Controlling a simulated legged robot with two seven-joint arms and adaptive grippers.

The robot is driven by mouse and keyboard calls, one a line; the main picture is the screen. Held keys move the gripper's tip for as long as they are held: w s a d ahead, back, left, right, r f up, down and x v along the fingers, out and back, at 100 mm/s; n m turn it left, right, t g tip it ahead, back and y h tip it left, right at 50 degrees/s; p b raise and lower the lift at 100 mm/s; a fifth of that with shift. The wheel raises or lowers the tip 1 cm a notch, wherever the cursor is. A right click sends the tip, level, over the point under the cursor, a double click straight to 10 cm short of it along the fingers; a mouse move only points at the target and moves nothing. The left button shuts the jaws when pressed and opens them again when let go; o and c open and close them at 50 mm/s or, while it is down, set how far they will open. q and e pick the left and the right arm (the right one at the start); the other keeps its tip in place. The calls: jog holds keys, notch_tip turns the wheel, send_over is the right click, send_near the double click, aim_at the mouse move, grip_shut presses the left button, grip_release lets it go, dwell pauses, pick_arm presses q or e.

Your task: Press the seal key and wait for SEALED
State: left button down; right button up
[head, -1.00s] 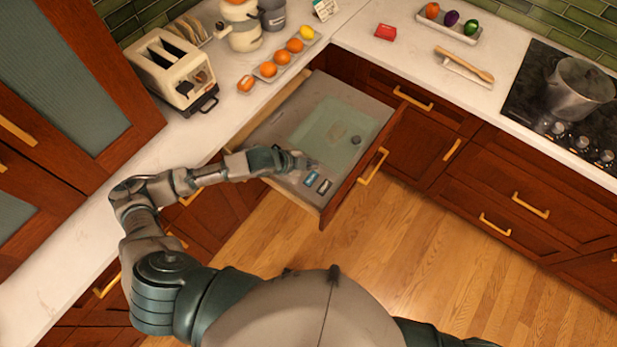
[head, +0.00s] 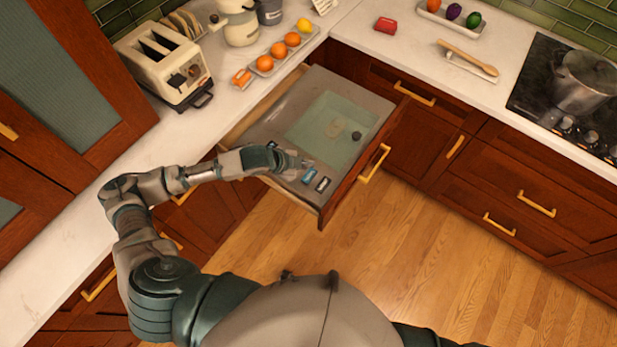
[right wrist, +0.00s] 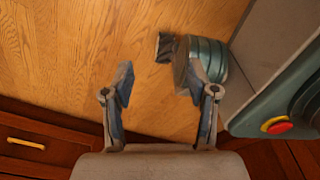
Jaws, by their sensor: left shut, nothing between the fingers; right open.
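The open drawer holds a grey sealer panel (head: 364,97) with a pale green glass-like window (head: 318,118). My right gripper (right wrist: 160,79) is open and empty above the wooden floor in the right wrist view.
The wooden drawer front (head: 352,182) with its brass handle (head: 374,164) stands out over the floor. A toaster (head: 165,62) and a tray of oranges (head: 265,66) stand on the left counter. A pot (head: 585,85) sits on the hob at right. The floor is clear.

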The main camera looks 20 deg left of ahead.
aim_at(317, 172)
pick_arm(q)
jog(key=f+b, duration=0.1)
jog(key=f, duration=0.1)
jog(key=f+b, duration=0.1)
jog(key=shift+d+f, duration=0.2)
jog(key=shift+f, duration=0.15)
jog(key=shift+a+f+b, duration=0.1)
jog(key=shift+f+b, duration=0.35)
jog(key=shift+f, duration=0.2)
pick_arm(e)
jog(key=w+a+r, duration=0.1)
jog(key=w+r, duration=0.2)
jog(key=w, duration=0.5)
jog(key=shift+w+a, duration=0.25)
jog(key=shift+w, duration=0.1)
pick_arm(q)
jog(key=shift+f, duration=0.1)
jog(key=shift+f+p, duration=0.2)
jog(key=shift+p, duration=0.1)
pick_arm(e)
jog(key=shift+r, duration=0.2)
